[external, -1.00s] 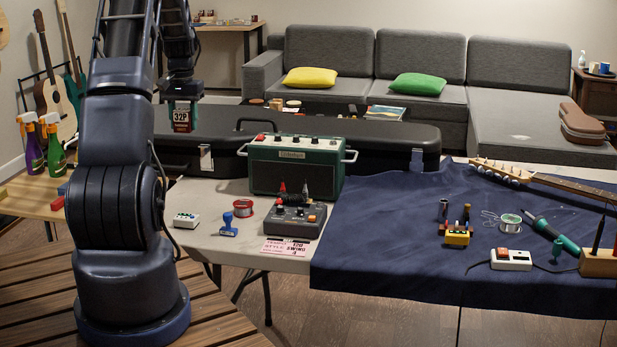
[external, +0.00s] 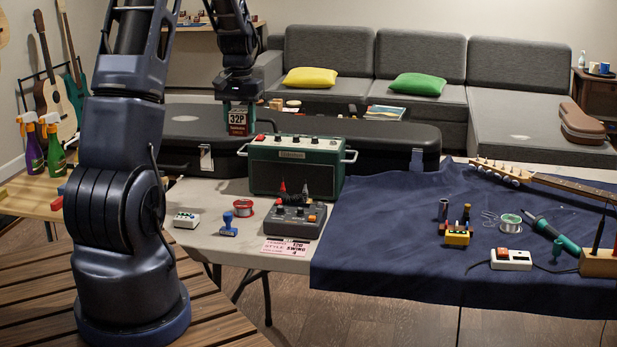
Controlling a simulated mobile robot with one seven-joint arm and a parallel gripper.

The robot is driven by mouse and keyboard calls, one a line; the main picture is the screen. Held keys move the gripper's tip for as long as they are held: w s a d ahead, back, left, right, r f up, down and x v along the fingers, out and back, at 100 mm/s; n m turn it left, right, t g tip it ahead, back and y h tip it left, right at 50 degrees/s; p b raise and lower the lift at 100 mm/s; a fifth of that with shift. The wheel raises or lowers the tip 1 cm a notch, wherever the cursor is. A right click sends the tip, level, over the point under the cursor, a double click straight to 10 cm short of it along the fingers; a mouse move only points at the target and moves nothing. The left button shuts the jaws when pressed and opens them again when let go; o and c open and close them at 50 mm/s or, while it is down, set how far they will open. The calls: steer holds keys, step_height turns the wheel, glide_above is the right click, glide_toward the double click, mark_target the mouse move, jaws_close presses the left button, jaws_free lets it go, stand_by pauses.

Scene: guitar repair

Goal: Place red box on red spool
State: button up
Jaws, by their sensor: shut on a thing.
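My gripper (external: 239,103) is shut on the red box (external: 238,122), a small dark red box with "32P" printed on it. It holds the box upright in the air, in front of the black guitar case and to the upper left of the green amplifier. The red spool (external: 243,208) lies on the pale table, left of the grey pedal unit and behind the blue stamp. The box is above the spool in the picture and well apart from it. The gripper's fingers are partly hidden by the box.
The grey pedal unit (external: 296,217) with upright tips, the blue stamp (external: 229,225) and a small white pedal (external: 187,220) surround the spool. The black guitar case (external: 385,143) lies behind. Bare table shows around the spool.

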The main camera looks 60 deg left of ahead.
mark_target(243, 203)
step_height(243, 203, down, 18)
steer(key=shift+f, duration=0.2)
stand_by(0.4)
steer(key=shift+f, duration=0.15)
steer(key=o, duration=1.1)
steer(key=shift+c, duration=0.2)
step_height(243, 203, up, 12)
steer(key=shift+r, duration=0.2)
